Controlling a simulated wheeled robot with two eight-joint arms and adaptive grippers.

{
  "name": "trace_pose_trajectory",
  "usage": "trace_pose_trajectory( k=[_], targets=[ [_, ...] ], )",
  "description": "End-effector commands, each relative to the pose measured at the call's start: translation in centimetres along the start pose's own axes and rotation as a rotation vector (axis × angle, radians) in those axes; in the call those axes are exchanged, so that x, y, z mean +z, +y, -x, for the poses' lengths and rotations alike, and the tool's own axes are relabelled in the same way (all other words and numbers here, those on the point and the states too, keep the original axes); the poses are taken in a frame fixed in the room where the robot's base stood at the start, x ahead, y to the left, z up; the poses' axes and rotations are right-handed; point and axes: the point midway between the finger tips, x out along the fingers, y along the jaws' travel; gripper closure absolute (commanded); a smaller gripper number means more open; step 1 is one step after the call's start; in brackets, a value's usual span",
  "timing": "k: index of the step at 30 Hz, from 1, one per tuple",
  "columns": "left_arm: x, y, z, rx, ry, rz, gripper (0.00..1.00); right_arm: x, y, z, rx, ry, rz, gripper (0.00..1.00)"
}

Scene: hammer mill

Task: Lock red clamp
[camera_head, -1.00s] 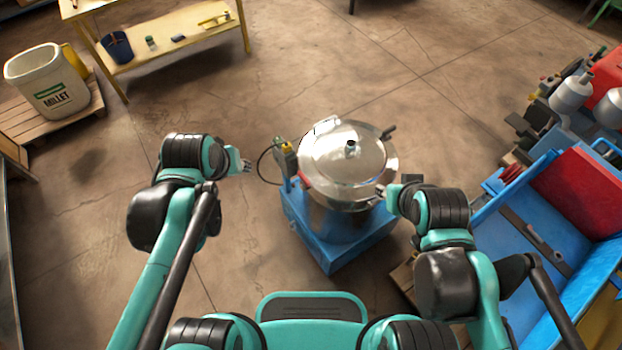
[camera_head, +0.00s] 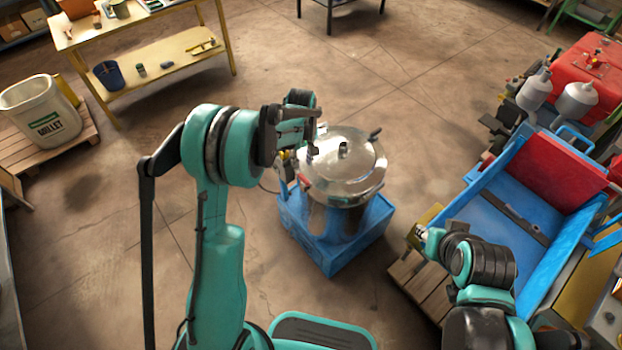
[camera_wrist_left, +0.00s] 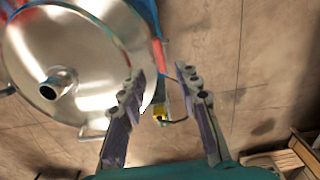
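The hammer mill is a blue base (camera_head: 325,250) with a shiny round metal lid (camera_head: 345,165) on top. A small red part, which looks like the red clamp (camera_head: 304,180), sits at the left rim of the lid. In the left wrist view, a red strip (camera_wrist_left: 157,52) shows beside the lid, ahead of the space between my fingers. My left gripper (camera_head: 313,130) is above the lid's left edge; in the wrist view (camera_wrist_left: 160,75) its fingers are open and empty. My right gripper (camera_head: 419,233) is right of the mill, away from it; its fingers are too small to judge.
A yellow switch box (camera_wrist_left: 159,114) with a cable is beside the mill, below the fingers' gap. A blue machine (camera_head: 500,225) with a red panel stands at right. A millet bin (camera_head: 40,112) on a pallet and a yellow bench (camera_head: 165,60) are at left. Floor behind the mill is clear.

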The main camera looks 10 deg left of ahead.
Motion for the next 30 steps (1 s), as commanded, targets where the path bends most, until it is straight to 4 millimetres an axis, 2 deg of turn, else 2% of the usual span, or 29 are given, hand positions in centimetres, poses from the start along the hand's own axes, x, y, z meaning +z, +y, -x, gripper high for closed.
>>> trace_pose_trajectory(
  k=[13,18,26,27,30],
  targets=[
    [0.0,0.0,-6.6,0.0,0.0,0.001,0.67,1.3,0.0,-1.9,0.0,0.0,0.0,0.67],
    [0.0,0.0,-7.6,0.0,0.0,0.001,0.67,1.5,0.0,-2.1,0.0,0.0,0.0,0.67],
    [0.0,0.0,-7.7,0.0,0.0,0.0,0.67,1.5,0.0,-2.0,0.0,0.0,0.0,0.67],
    [0.0,0.0,-7.7,0.0,0.0,0.0,0.78,1.5,0.0,-2.0,0.0,0.0,0.0,0.67],
    [0.0,0.0,-7.7,0.0,0.0,0.0,1.0,1.5,0.0,-2.0,0.0,0.0,0.0,0.67]
  ],
)
